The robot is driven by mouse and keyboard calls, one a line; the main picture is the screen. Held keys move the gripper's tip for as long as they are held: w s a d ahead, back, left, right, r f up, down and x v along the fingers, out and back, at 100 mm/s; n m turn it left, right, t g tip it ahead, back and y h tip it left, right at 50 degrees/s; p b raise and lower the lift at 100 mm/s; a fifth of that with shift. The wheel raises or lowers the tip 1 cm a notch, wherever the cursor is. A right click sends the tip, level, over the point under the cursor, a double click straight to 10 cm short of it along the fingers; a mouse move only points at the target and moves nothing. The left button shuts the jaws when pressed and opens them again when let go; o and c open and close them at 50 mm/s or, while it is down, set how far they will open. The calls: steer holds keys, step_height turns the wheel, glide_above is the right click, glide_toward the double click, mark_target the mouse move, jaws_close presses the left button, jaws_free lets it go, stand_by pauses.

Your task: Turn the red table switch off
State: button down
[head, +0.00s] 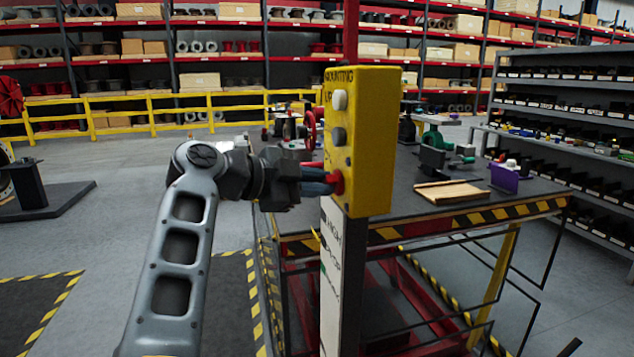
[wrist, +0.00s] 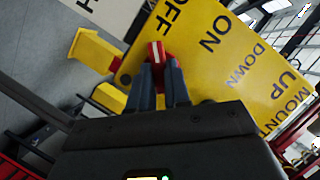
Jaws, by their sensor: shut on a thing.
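A yellow control box (head: 368,135) is mounted on a post at the corner of the table. It carries a white button (head: 340,100), a dark button (head: 339,137) and a red switch (head: 337,182) at the bottom. My gripper (head: 328,183) is at the red switch with its fingers closed on it. In the wrist view the red switch (wrist: 156,52) shows between my fingertips (wrist: 160,70), with a white mark on it. The words OFF, ON, DOWN and UP show on the yellow box face (wrist: 215,60). The switch's base is partly hidden by my fingers.
Grey shelves (head: 560,110) stand at the right. A yellow rail (head: 180,112) runs behind.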

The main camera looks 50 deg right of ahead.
steer(key=shift+f, duration=0.1)
steer(key=c, duration=1.1)
jaws_free()
steer(key=shift+a, duration=0.1)
steer(key=shift+b+v, duration=0.9)
steer(key=shift+v, duration=2.95)
